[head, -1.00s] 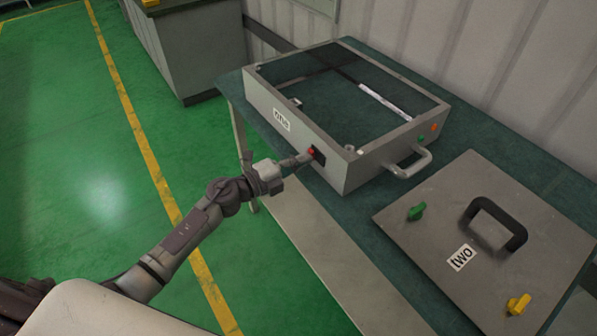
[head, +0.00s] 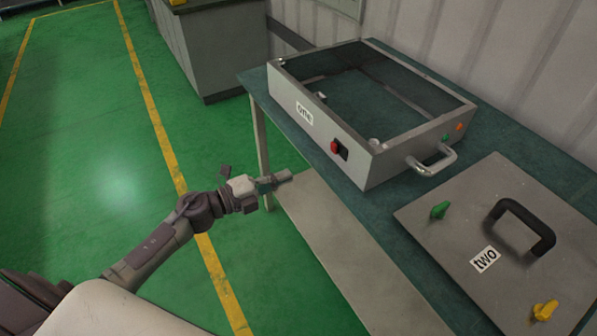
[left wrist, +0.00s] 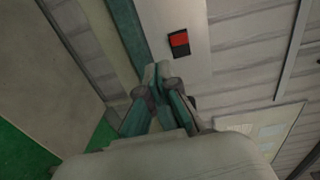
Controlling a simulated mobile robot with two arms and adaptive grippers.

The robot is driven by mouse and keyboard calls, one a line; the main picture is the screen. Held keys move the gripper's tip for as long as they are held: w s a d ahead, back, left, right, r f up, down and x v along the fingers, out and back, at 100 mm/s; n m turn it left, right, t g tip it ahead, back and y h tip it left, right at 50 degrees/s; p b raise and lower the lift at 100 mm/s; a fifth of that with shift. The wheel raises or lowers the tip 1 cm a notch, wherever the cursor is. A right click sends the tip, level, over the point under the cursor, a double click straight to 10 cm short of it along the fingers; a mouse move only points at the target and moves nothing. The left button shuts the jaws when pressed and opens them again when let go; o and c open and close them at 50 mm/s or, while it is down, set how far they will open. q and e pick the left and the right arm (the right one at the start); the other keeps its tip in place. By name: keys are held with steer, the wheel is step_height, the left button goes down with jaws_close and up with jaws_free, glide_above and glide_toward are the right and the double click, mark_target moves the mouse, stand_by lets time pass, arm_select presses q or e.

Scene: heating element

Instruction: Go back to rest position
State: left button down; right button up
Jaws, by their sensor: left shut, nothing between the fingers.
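My left gripper (head: 284,177) is shut and empty in the head view, out in front of the table's left edge. It also shows shut in the left wrist view (left wrist: 162,72). A grey box labelled "one" (head: 358,158) stands open-topped on the table, with a red switch (head: 335,147) on its near left face. The red switch also shows in the left wrist view (left wrist: 179,42). My gripper is apart from the switch, to its lower left. My right gripper is not in view.
The green-topped table (head: 375,225) has a pale lower shelf (head: 345,255). A metal panel labelled "two" (head: 450,228), with a black handle and green and yellow knobs, lies at right. A grey cabinet (head: 220,50) stands behind left. Green floor is open at left.

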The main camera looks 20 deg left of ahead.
arm_select(q)
steer(key=shift+v, duration=1.05)
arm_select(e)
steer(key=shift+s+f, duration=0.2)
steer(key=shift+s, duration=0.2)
